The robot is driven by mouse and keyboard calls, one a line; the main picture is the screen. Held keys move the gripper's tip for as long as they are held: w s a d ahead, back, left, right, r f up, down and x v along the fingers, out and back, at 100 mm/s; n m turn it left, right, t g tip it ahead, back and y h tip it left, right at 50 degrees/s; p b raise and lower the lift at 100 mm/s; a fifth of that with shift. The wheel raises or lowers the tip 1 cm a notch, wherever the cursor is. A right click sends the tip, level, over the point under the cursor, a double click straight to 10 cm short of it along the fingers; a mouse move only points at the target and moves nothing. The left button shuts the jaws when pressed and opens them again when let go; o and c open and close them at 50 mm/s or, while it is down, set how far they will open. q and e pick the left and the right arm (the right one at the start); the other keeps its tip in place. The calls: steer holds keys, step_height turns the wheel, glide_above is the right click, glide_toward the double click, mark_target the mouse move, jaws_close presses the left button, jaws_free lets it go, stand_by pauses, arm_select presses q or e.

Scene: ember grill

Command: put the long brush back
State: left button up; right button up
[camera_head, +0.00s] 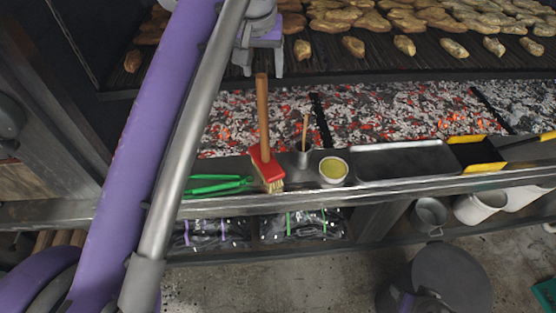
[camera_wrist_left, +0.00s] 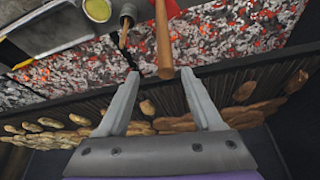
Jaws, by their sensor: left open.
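The long brush has a wooden handle (camera_head: 263,115) and a red head (camera_head: 267,171) with pale bristles. Its head is at the front steel ledge (camera_head: 225,197), and its handle extends over the coals toward the grill. My left gripper (camera_head: 263,70) is open at the handle's free end. In the left wrist view the handle (camera_wrist_left: 163,40) ends between the spread fingertips (camera_wrist_left: 160,73) as pictured; I cannot tell whether they are level with it in depth. No contact is clear. My right gripper is not in view.
Green tongs (camera_head: 215,184) lie left of the brush head. A small metal cup with a stick (camera_head: 303,156), a yellow sauce bowl (camera_head: 333,170), a steel tray (camera_head: 405,160) and a yellow-edged black item (camera_head: 476,153) stand right. Glowing coals (camera_head: 380,115) and food-covered grates (camera_head: 430,65) lie behind.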

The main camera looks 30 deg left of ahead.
mark_target(262, 80)
arm_select(q)
steer(key=x, duration=0.4)
steer(key=shift+s+a+f, duration=0.1)
steer(key=shift+s+a, duration=0.05)
steer(key=shift+a, duration=0.1)
steer(key=shift+b+x, duration=0.35)
steer(key=shift+x, duration=2.6)
steer(key=shift+a, duration=0.2)
jaws_close()
